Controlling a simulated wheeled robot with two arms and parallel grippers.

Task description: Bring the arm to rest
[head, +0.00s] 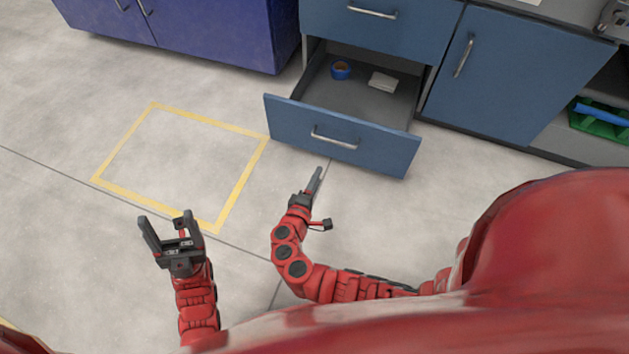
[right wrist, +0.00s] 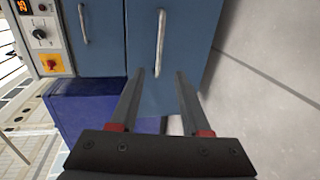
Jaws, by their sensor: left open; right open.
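My left gripper (head: 167,232) is open and empty over the bare floor, near the front edge of the yellow floor square. My right gripper (head: 317,180) is seen edge-on in the head view, in front of the open drawer and apart from it. In the right wrist view my right gripper (right wrist: 157,85) has its two fingers spread with nothing between them. The blue cabinet front and a drawer handle (right wrist: 160,43) show beyond the fingertips.
A lower blue drawer (head: 340,141) stands pulled out, holding a blue tape roll (head: 341,70) and a pale block (head: 383,81). A closed blue cabinet door (head: 485,80) is to its right. A green crate (head: 600,122) sits on a shelf at far right. The floor around the yellow square (head: 155,180) is clear.

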